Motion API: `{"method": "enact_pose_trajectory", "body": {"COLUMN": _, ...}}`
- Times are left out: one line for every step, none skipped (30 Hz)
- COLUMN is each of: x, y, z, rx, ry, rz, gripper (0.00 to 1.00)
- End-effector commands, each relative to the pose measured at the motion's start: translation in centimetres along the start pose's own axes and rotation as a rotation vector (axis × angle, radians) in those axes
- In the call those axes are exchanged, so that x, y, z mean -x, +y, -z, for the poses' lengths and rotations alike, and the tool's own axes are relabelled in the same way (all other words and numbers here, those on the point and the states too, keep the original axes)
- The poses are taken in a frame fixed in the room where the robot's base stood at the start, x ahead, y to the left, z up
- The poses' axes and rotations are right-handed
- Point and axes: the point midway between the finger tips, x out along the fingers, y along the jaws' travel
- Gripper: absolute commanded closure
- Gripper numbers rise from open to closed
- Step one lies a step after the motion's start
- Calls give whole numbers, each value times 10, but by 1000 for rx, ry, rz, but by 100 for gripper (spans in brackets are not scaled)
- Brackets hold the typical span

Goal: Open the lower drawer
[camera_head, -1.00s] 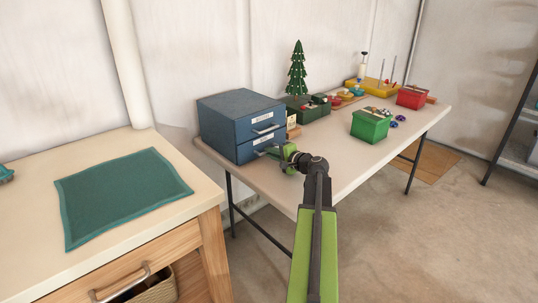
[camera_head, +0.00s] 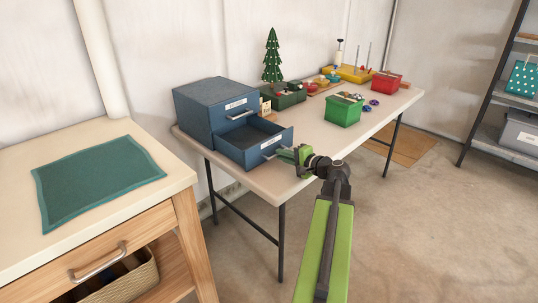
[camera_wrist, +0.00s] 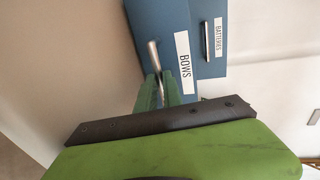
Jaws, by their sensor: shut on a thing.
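The blue two-drawer cabinet (camera_head: 212,103) stands at the near left end of the long table. Its lower drawer (camera_head: 254,141) is pulled well out, and its inside looks empty from here. The upper drawer (camera_head: 236,112) is shut. In the wrist view the lower drawer's label reads BOWS (camera_wrist: 184,62) and the upper drawer's reads BATTERIES (camera_wrist: 219,36). My gripper (camera_head: 283,153) is in front of the lower drawer, shut on its metal handle (camera_wrist: 154,56). The fingertips (camera_wrist: 165,86) partly cover the handle in the wrist view.
Behind the cabinet stand a green tree (camera_head: 272,56) and a dark green box (camera_head: 284,97). A bright green box (camera_head: 343,110) and a red box (camera_head: 386,83) sit further along the table. A wooden counter with a teal mat (camera_head: 98,178) is at left. Open floor lies at right.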

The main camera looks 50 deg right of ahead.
Motion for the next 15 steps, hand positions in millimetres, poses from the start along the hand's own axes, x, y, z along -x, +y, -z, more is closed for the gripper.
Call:
{"method": "enact_pose_trajectory", "body": {"x": 0, "y": -1, "z": 1, "rx": -1, "ry": 7, "rz": 3, "gripper": 100}}
{"method": "enact_pose_trajectory", "body": {"x": -1, "y": -1, "z": -1, "rx": 0, "ry": 4, "rz": 3, "gripper": 100}}
{"method": "enact_pose_trajectory", "body": {"x": -2, "y": -2, "z": -3, "rx": 1, "ry": 0, "rz": 3, "gripper": 100}}
{"method": "enact_pose_trajectory", "body": {"x": -3, "y": -2, "z": -4, "rx": 1, "ry": -2, "rz": 3, "gripper": 100}}
{"method": "enact_pose_trajectory", "body": {"x": -4, "y": -2, "z": -6, "rx": 1, "ry": -5, "rz": 3, "gripper": 100}}
{"method": "enact_pose_trajectory", "body": {"x": -6, "y": -2, "z": -8, "rx": 2, "ry": -8, "rz": 3, "gripper": 100}}
{"method": "enact_pose_trajectory", "body": {"x": -7, "y": -3, "z": -9, "rx": 2, "ry": -10, "rz": 3, "gripper": 100}}
{"method": "enact_pose_trajectory", "body": {"x": -8, "y": -3, "z": -10, "rx": 3, "ry": -12, "rz": 3, "gripper": 100}}
{"method": "enact_pose_trajectory", "body": {"x": -8, "y": -3, "z": -12, "rx": 3, "ry": -15, "rz": 3, "gripper": 100}}
{"method": "enact_pose_trajectory", "body": {"x": -9, "y": -3, "z": -12, "rx": 3, "ry": -17, "rz": 3, "gripper": 100}}
{"method": "enact_pose_trajectory", "body": {"x": -10, "y": -3, "z": -14, "rx": 4, "ry": -19, "rz": 3, "gripper": 100}}
{"method": "enact_pose_trajectory", "body": {"x": -10, "y": -3, "z": -15, "rx": 4, "ry": -21, "rz": 3, "gripper": 87}}
{"method": "enact_pose_trajectory", "body": {"x": -11, "y": -3, "z": -16, "rx": 4, "ry": -23, "rz": 3, "gripper": 83}}
{"method": "enact_pose_trajectory", "body": {"x": -12, "y": -3, "z": -16, "rx": 4, "ry": -24, "rz": 3, "gripper": 79}}
{"method": "enact_pose_trajectory", "body": {"x": -12, "y": -3, "z": -17, "rx": 5, "ry": -25, "rz": 2, "gripper": 74}}
